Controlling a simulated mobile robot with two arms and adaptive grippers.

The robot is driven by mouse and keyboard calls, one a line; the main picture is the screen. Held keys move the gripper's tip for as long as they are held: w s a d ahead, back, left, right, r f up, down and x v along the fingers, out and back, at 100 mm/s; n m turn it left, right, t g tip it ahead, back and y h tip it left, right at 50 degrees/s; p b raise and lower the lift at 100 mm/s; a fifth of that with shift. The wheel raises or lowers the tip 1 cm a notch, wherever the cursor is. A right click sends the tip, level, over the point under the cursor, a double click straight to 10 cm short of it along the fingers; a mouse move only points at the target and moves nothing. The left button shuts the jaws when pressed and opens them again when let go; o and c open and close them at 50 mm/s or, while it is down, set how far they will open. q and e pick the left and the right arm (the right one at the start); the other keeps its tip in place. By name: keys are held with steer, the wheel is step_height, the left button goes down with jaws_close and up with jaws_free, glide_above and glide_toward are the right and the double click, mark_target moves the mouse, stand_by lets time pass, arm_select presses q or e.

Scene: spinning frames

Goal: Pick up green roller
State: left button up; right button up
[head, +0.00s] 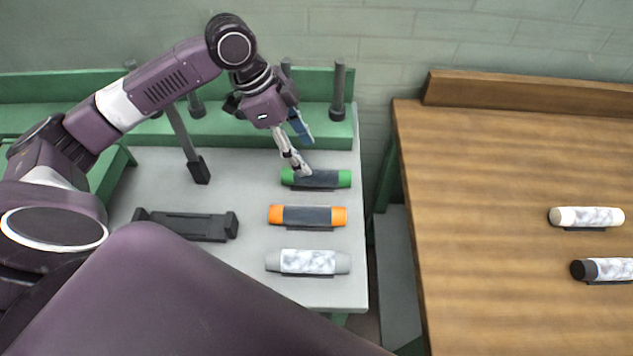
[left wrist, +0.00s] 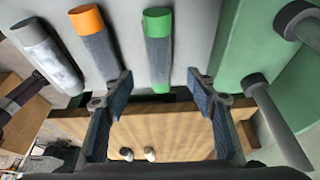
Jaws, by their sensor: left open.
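The green roller (head: 316,179) has green ends and a dark grey middle. It lies on a dark holder near the back right of the grey table. I cannot tell whether a finger touches the roller. My right gripper is not in view.
An orange roller (head: 307,216) and a light grey roller (head: 308,262) lie in front of the green one. An empty black holder (head: 186,226) is to the left. Dark posts (head: 338,90) stand on a green ledge behind. A wooden table (head: 480,200) at right bears a white-ended roller (head: 587,217) and a black-ended roller (head: 603,270).

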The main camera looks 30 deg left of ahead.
mark_target(313, 171)
arm_select(q)
steer(key=shift+x, duration=0.85)
steer(key=x, duration=0.2)
steer(key=p+x, duration=0.1)
steer(key=x, duration=0.3)
steer(key=shift+s+a+f, duration=0.15)
steer(key=shift+a+f, duration=0.05)
steer(key=shift+a, duration=0.15)
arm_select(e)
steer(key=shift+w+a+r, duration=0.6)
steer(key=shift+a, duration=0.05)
arm_select(q)
steer(key=shift+c, duration=0.3)
steer(key=c, duration=1.3)
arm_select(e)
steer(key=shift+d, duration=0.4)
